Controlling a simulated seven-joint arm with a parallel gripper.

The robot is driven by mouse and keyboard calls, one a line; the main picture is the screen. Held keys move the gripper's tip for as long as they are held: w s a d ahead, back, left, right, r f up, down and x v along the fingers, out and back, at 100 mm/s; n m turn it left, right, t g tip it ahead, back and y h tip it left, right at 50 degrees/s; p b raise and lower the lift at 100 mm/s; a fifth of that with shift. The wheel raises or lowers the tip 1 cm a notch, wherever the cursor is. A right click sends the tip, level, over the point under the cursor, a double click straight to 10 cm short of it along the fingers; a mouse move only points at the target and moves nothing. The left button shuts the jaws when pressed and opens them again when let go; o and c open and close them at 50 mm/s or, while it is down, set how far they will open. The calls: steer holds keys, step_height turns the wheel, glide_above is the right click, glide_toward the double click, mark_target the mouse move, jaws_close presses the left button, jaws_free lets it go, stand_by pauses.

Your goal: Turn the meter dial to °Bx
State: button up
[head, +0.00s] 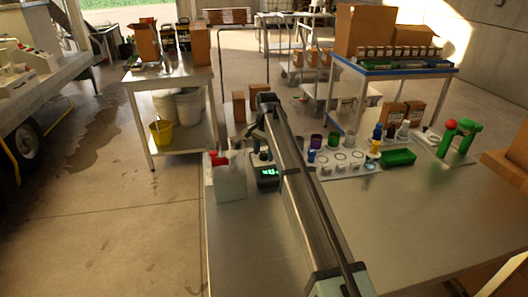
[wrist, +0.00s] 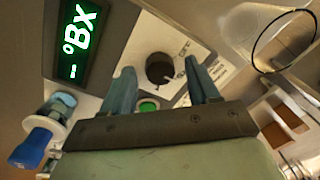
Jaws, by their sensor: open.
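The meter's black round dial (wrist: 159,68) is on a pale panel in the wrist view, with small printed labels to its right that I cannot read surely. The meter's display (wrist: 77,42) shows green "°Bx" and a dash-like mark. A green button (wrist: 148,106) sits below the dial. My gripper (wrist: 160,67) is open, with one blue-grey finger on each side of the dial and gaps to it. I cannot tell how deep the fingertips reach. In the head view the meter's lit display (head: 268,172) shows left of my arm; the dial is hidden there.
A white container with a red top (head: 228,178) stands left of the meter. A blue tap (wrist: 35,145) is at lower left in the wrist view. The front of the steel table (head: 420,215) is clear.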

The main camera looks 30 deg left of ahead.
mark_target(266, 155)
step_height(266, 155, up, 14)
steer(key=shift+d, duration=0.35)
stand_by(0.4)
steer(key=shift+f, duration=0.1)
